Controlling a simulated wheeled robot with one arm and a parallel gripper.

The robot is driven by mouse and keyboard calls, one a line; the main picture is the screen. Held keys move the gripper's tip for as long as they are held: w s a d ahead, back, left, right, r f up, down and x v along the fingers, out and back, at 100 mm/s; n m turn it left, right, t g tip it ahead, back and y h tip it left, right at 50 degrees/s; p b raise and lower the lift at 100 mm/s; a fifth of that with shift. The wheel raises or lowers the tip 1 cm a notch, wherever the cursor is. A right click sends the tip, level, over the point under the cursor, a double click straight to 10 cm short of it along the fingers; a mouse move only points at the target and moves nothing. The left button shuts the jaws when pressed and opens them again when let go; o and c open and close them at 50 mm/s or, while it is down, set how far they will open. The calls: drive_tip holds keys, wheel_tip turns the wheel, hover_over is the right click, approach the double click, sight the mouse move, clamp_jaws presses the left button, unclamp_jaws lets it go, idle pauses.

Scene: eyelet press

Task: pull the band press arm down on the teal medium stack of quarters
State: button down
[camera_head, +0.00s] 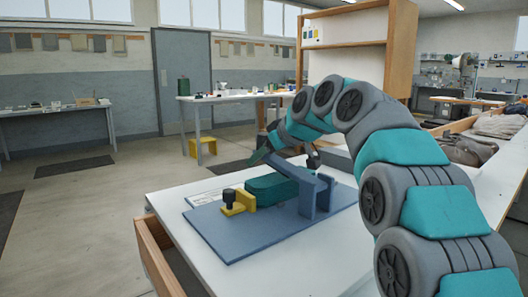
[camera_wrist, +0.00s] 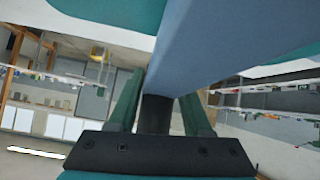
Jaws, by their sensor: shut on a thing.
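The band press arm (camera_head: 292,170) is a blue bar running from a blue upright (camera_head: 308,196) on the right towards the upper left. It slants, with its left end higher. The teal stack (camera_head: 268,188) lies under it on a blue base plate (camera_head: 232,236); a gap shows between bar and stack at the left. My gripper (camera_wrist: 158,97) is at the bar's far left end. In the wrist view its two teal fingers are shut on a black handle (camera_wrist: 155,115) under the blue bar (camera_wrist: 205,45). In the head view my wrist partly hides the grip.
A yellow bracket (camera_head: 243,201) with a black knob (camera_head: 229,197) stands on the plate left of the stack. The white tabletop (camera_head: 315,265) is clear in front. A wooden shelf (camera_head: 403,45) rises behind my arm. Other benches stand farther back.

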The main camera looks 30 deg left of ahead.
sight(276, 158)
drive_tip(key=shift+a+f+h, duration=0.1)
drive_tip(key=shift+f+h, duration=0.4)
drive_tip(key=shift+f, duration=0.35)
drive_tip(key=shift+s+f+p, duration=0.1)
drive_tip(key=shift+f+p, duration=0.1)
drive_tip(key=shift+p, duration=0.15)
drive_tip(key=shift+c, duration=2.2)
unclamp_jaws()
drive_tip(key=v, duration=0.7)
drive_tip(key=shift+d+r+b, duration=0.2)
drive_tip(key=shift+r+b, duration=0.1)
drive_tip(key=shift+r, duration=0.05)
